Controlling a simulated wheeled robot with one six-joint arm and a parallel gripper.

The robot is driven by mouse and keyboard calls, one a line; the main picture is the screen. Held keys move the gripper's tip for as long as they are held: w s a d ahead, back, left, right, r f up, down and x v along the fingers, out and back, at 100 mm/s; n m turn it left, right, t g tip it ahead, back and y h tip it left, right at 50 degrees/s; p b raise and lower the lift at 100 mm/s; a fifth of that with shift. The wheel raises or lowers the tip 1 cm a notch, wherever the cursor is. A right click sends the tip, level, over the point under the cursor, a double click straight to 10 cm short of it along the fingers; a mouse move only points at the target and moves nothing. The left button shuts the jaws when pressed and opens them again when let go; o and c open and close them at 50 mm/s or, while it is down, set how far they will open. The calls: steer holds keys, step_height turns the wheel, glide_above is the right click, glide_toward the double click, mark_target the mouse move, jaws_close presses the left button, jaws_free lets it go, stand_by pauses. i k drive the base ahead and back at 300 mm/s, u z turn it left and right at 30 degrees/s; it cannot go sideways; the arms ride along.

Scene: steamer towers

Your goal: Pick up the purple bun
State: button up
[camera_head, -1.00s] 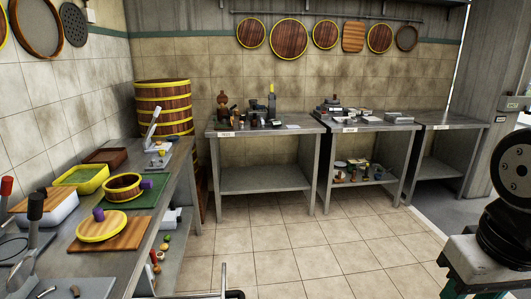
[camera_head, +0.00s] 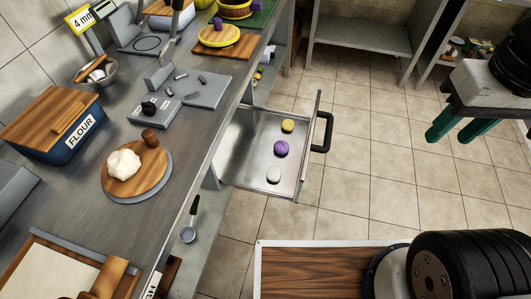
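The purple bun (camera_head: 281,148) is a small round piece lying in an open metal drawer (camera_head: 247,167) below the counter. It sits in the middle of a row, between a yellow bun (camera_head: 288,125) and a white bun (camera_head: 274,174), with gaps on both sides. The drawer has a black handle (camera_head: 328,132) on its front panel. Nothing covers the purple bun from above.
The steel counter (camera_head: 185,152) borders the drawer on the left. It carries a flour box (camera_head: 55,117), a round board with dough (camera_head: 124,165) and scale weights (camera_head: 200,80). A ladle (camera_head: 189,225) hangs below the counter edge. Tiled floor (camera_head: 370,190) right of the drawer is clear.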

mark_target(281, 147)
steer(key=u, duration=1.1)
steer(key=k, duration=1.1)
steer(key=z, duration=0.55)
